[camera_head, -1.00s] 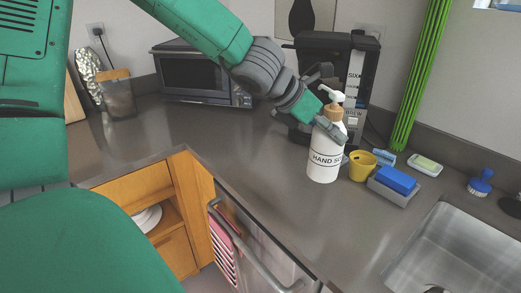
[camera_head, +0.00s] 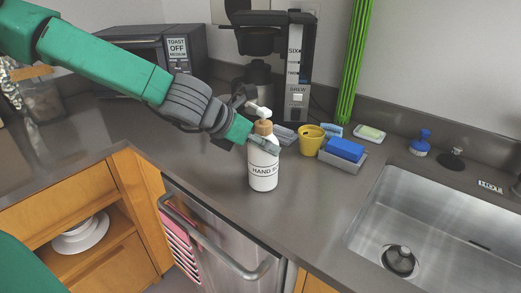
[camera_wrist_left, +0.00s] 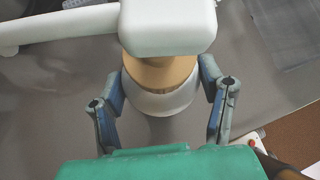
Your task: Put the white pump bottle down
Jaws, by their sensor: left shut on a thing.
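The white pump bottle (camera_head: 263,172) has a tan collar, a white pump head and "HAND SO…" lettering. It is upright at the counter, in the middle of the head view. My left gripper (camera_head: 264,145) is shut on its upper part, just below the collar. In the left wrist view the fingers (camera_wrist_left: 165,100) of my left gripper lie on both sides of the bottle's shoulder, with the pump head (camera_wrist_left: 168,28) above. Whether the bottle's base touches the counter (camera_head: 215,165) is hard to tell. My right gripper is not in view.
The coffee maker (camera_head: 275,45) is behind. The sink (camera_head: 450,225) is at right. Counter in front of the bottle is clear.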

